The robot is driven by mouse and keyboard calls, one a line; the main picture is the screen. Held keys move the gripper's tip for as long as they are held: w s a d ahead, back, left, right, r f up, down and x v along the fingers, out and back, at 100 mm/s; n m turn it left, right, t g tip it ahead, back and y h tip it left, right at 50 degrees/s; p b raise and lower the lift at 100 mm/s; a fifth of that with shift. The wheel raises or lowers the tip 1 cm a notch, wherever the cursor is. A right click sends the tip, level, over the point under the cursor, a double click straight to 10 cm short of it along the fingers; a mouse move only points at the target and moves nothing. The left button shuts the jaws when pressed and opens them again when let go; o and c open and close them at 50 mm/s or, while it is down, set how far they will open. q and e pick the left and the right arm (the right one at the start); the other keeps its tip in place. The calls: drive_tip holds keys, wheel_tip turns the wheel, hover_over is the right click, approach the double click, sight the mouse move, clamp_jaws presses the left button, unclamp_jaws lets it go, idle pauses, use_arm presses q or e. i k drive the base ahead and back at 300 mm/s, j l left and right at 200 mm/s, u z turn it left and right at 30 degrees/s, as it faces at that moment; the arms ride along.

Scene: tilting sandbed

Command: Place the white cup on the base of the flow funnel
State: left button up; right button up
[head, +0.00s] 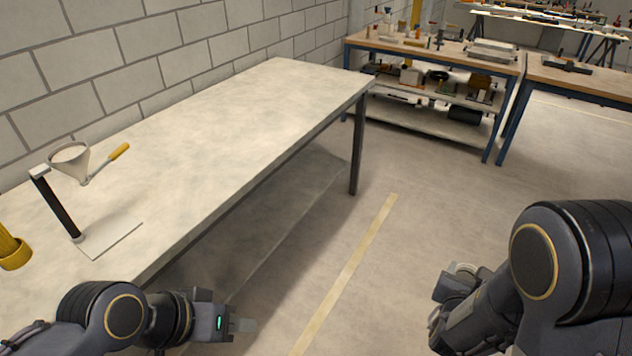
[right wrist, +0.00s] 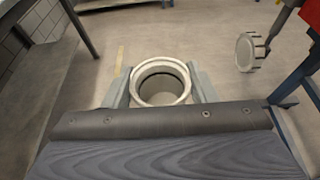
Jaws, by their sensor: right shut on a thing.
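The flow funnel stands on the long table at the left of the head view. It has a pale cone (head: 70,163), a black post and a flat pale base (head: 112,234) with bare space on it. My right gripper (right wrist: 160,92) is shut on the white cup (right wrist: 160,103), whose round rim shows between the fingers. In the head view the cup (head: 463,268) is mostly hidden by my right gripper (head: 448,285), over the floor and away from the table. My left gripper (head: 243,325) is near the table's front edge; its finger gap cannot be made out.
A yellow object (head: 12,250) stands at the table's left edge, and a yellow handle (head: 119,151) sticks out beside the funnel cone. The rest of the tabletop (head: 240,115) is clear. Floor lies between the table and my right arm. Cluttered workbenches (head: 430,50) stand at the back.

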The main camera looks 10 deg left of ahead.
sight(109, 225)
drive_tip(key=i+l+u, duration=0.1)
drive_tip(key=u, duration=2.15)
drive_tip(key=i+l, duration=0.05)
drive_tip(key=l, duration=0.1)
